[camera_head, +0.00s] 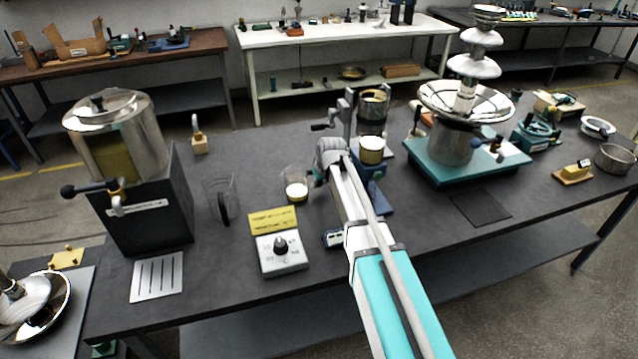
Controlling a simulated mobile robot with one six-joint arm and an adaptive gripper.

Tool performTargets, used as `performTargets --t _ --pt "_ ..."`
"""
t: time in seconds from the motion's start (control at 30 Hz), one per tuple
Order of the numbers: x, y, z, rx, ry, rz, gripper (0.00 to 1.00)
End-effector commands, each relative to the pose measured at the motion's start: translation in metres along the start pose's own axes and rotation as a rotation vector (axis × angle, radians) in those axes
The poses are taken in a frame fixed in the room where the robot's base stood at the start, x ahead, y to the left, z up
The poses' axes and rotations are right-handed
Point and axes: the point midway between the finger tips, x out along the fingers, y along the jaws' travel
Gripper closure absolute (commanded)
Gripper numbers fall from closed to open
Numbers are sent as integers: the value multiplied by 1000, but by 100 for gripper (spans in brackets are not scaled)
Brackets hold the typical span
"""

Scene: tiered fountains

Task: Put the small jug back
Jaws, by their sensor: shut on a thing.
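The small jug (296,189) is clear, with pale stuff in its bottom, and looks upright. It is over the middle of the dark table (237,272), left of my arm's end. My gripper (315,178) is at its right side and shut on it; the fingers are mostly hidden by my wrist. I cannot tell whether the jug's base touches the table. A larger clear jug (222,190) with a dark handle stands to its left.
A yellow-topped control box (281,252) sits in front of the small jug. A metal urn (115,130) stands at the left. A cranked machine (372,110) is close behind my wrist. A tiered fountain (455,143) stands on a teal base to the right.

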Motion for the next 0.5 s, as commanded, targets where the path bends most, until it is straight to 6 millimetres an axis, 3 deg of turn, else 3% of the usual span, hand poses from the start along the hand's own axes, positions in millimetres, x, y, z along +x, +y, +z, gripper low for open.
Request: performTargets --t 0.03,0.2,0.5 --pt "1 0 0 0 0 0 74" --pt "0 0 0 0 0 0 43" --pt "0 0 0 0 0 0 43"
